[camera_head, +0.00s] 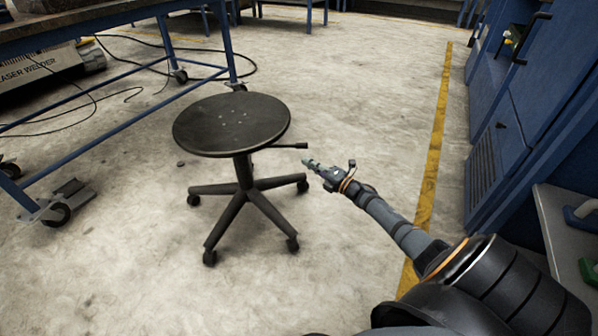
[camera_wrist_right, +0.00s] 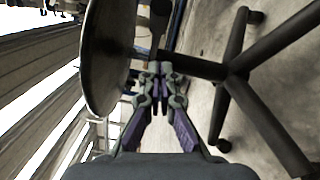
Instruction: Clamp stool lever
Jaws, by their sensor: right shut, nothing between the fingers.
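A black round stool stands on the floor left of centre in the head view. Its seat (camera_head: 232,124) sits on a post above a base with several caster legs. The stool's lever (camera_head: 290,146) sticks out to the right from under the seat. My right gripper (camera_head: 309,163) is shut and empty, just right of and slightly below the lever's tip, apart from it. In the right wrist view the picture is turned sideways: the seat (camera_wrist_right: 104,55) is at left and the post (camera_wrist_right: 195,66) lies behind my shut fingertips (camera_wrist_right: 160,72). A dark rod above them looks like the lever (camera_wrist_right: 160,12). My left gripper is not in view.
A blue-framed workbench (camera_head: 165,45) on casters stands at left, with cables on the floor. Blue cabinets (camera_head: 540,75) line the right side beyond a yellow floor line (camera_head: 437,130). The floor around the stool is mostly clear.

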